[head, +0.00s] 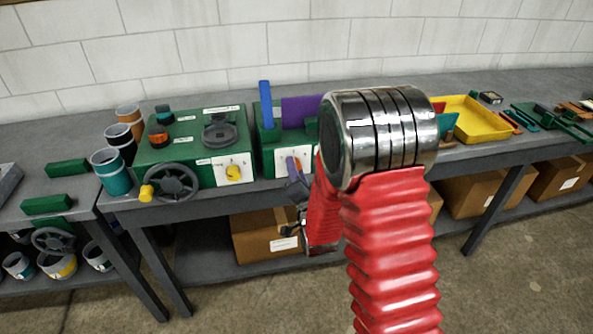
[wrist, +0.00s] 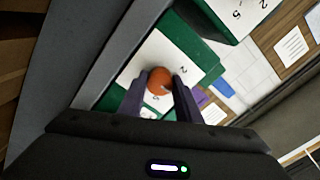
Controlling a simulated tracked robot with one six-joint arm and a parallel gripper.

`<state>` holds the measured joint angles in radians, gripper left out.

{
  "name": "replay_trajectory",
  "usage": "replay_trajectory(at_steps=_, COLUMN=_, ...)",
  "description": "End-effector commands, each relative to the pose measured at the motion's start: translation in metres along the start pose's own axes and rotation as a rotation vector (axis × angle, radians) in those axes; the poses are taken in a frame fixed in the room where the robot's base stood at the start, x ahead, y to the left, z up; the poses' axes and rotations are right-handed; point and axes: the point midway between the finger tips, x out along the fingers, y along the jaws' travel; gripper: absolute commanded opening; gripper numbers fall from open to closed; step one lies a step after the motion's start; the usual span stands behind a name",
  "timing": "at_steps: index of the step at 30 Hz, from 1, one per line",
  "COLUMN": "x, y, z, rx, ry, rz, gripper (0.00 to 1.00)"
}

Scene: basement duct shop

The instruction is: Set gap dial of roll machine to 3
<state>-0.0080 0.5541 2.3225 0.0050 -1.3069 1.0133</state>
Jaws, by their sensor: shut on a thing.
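A green machine (head: 262,138) with a blue lever and a purple panel stands on the bench, partly hidden behind my arm. Its front has a white dial plate (head: 282,158) with an orange knob (head: 291,163). In the wrist view, the orange knob (wrist: 159,80) sits on the numbered white plate (wrist: 188,58), where a 5 and a 2 can be read. My gripper (wrist: 161,84) has its two purple fingers shut on the knob, one on each side. The knob's pointer and exact setting cannot be made out.
To the left stands a larger green machine (head: 195,140) with a yellow knob (head: 233,173) and a dark handwheel (head: 172,183). Cups (head: 112,172) stand left of it. A yellow tray (head: 480,120) lies to the right. Cardboard boxes (head: 262,238) sit on the lower shelf.

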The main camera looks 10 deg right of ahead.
Motion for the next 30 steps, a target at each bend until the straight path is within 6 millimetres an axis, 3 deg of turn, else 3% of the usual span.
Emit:
replay_trajectory(at_steps=16, x=-0.0007, y=0.0037, z=-0.0025, rx=0.035, ry=0.006, rz=0.009, gripper=0.08)
replay_trajectory(at_steps=17, x=-0.0007, y=0.0038, z=-0.0026, rx=0.035, ry=0.006, rz=0.009, gripper=0.33)
replay_trajectory(at_steps=24, x=-0.0004, y=0.0025, z=-0.0017, rx=0.034, ry=0.004, rz=0.006, gripper=0.50)
replay_trajectory(at_steps=30, x=-0.0003, y=0.0017, z=-0.0013, rx=0.033, ry=0.003, rz=0.004, gripper=0.50)
